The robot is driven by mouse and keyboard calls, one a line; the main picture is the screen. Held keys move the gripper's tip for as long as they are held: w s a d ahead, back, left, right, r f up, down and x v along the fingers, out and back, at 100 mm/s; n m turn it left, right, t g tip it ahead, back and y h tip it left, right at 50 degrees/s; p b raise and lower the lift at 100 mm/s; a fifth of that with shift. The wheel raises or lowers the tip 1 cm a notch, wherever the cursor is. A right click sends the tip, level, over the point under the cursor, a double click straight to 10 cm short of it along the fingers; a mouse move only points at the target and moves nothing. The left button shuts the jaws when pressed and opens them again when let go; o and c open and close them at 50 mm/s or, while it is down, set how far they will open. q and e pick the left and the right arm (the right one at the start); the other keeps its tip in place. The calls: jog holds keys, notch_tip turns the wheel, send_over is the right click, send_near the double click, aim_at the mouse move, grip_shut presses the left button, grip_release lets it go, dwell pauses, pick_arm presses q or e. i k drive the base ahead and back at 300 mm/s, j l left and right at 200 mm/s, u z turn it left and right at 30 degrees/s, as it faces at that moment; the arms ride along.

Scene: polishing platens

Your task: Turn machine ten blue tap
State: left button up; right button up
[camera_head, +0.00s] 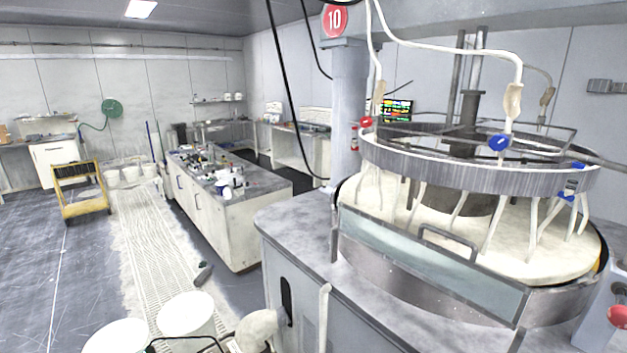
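The machine under the red number 10 sign (334,18) stands at the right. A blue tap (499,142) sits on the near rim of its raised metal ring (470,178), below a white hose with a beige fitting. More blue parts (571,194) show at the ring's right side; their exact shape is too small to tell. A red tap (366,122) sits on the ring's left side. Neither of my grippers can be made out in this view, and nothing is seen touching the blue tap.
A pale round platen (470,245) lies below the ring, with white tubes hanging down to it. A clear guard with a handle (430,262) stands in front. A grey counter (290,222) adjoins it. White buckets (188,312) stand at bottom left. A walkway (150,240) runs back.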

aim_at(498, 142)
jog(key=z, duration=0.95)
